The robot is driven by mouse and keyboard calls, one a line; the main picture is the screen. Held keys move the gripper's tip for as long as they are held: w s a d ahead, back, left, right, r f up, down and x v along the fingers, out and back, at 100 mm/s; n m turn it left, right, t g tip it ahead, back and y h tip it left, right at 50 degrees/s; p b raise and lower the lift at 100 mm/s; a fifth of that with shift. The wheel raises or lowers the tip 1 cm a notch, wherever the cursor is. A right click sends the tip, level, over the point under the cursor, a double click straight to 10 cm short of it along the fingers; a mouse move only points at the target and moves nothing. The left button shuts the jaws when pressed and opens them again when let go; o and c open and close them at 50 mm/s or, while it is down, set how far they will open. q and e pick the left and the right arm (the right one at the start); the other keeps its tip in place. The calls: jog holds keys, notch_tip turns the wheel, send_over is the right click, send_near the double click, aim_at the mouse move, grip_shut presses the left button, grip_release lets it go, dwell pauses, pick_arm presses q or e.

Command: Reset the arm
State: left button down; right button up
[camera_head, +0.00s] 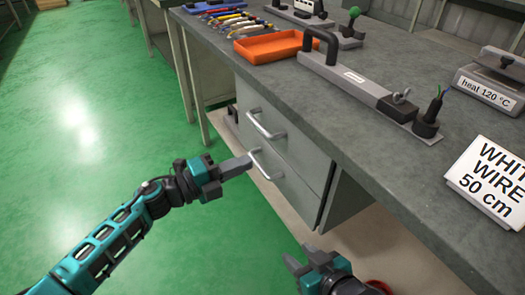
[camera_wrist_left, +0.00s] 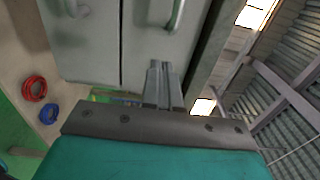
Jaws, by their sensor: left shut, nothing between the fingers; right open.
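My left gripper (camera_head: 238,166) reaches in from the left in the head view, in front of the grey drawers (camera_head: 283,150) under the workbench. Its fingers are shut with nothing between them, and their tips appear close to the lower drawer handle (camera_head: 264,164). Whether they touch it I cannot tell. In the left wrist view the shut fingers (camera_wrist_left: 163,80) point toward the drawer fronts (camera_wrist_left: 90,45). My right gripper (camera_head: 305,260) is at the bottom of the head view, below the bench edge, open and empty, partly cut off by the frame. Both drawers look closed.
The workbench (camera_head: 400,165) holds an orange tray (camera_head: 268,47), a grey device with a black handle (camera_head: 355,85), several tools (camera_head: 232,22), a heat block (camera_head: 490,90) and a "WHITE WIRE 50 cm" sign (camera_head: 492,180). Red (camera_wrist_left: 34,88) and blue (camera_wrist_left: 49,113) coils show in the wrist view. Green floor is clear at left.

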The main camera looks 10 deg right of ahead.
pick_arm(q)
jog(key=shift+v, duration=1.65)
pick_arm(e)
jog(key=shift+s+d+f, duration=0.1)
jog(key=shift+s, duration=0.05)
pick_arm(q)
jog(key=s+a+f+n+t+y, duration=0.3)
jog(key=s+a+f+n+y, duration=0.45)
jog(key=n, duration=0.75)
jog(key=s+a+f+n+t+y, duration=0.2)
jog(key=s+a+f+n+y, duration=0.2)
jog(key=s+a+n+y, duration=0.75)
notch_tip(320, 180, up, 11)
jog(key=n+h+p, duration=0.3)
jog(key=p, duration=1.3)
jog(key=shift+a+h, duration=0.4)
jog(key=shift+a, duration=0.05)
pick_arm(e)
jog(key=s+d+r+h, duration=0.1)
jog(key=d+r, duration=0.2)
jog(key=r, duration=0.8)
jog(key=shift+s+r, duration=0.25)
jog(key=shift+r, duration=0.05)
